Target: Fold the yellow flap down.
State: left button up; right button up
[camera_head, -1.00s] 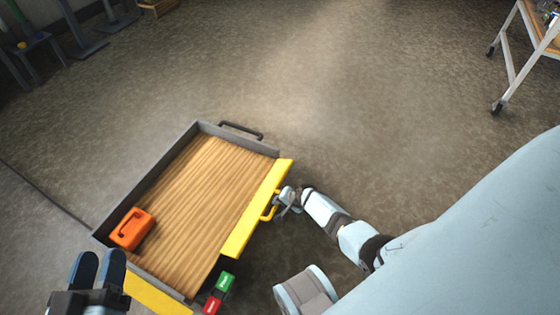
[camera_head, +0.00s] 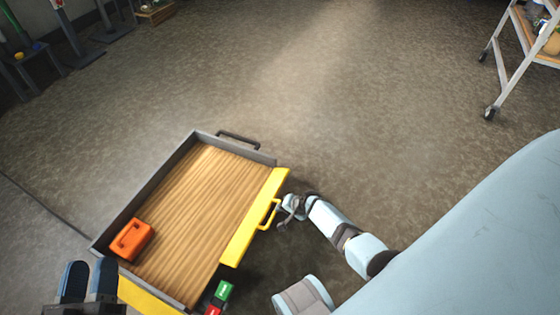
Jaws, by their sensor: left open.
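The yellow flap (camera_head: 256,218) runs along the right side of a wood-floored cart bed (camera_head: 195,210) and has a yellow handle (camera_head: 270,214) on its outer side. Its broad face shows from above; its exact tilt is hard to tell. My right gripper (camera_head: 283,216) is just right of the handle, apparently a small gap away; its fingers are too small to read. My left gripper (camera_head: 88,278) is open and empty at the bottom left, by the bed's near left corner.
An orange case (camera_head: 131,240) lies in the bed's left corner. Green (camera_head: 223,290) and red buttons sit below the flap's near end. A second yellow panel (camera_head: 148,296) lines the near edge. A black handle (camera_head: 238,140) is at the far edge.

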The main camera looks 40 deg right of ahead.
pick_arm(q)
jog(key=f+y+p, duration=0.1)
jog(key=a+f+g+y+p, duration=0.1)
jog(key=f, duration=0.1)
jog(key=a+f+g+p, duration=0.1)
jog(key=p, duration=0.1)
jog(key=shift+a+f+y, duration=0.2)
jog(key=shift+a+y, duration=0.05)
jog(key=shift+y, duration=0.15)
pick_arm(e)
jog(key=v, duration=0.9)
jog(key=shift+s+d+r, duration=0.25)
jog(key=shift+r, duration=0.05)
jog(key=shift+s, duration=0.1)
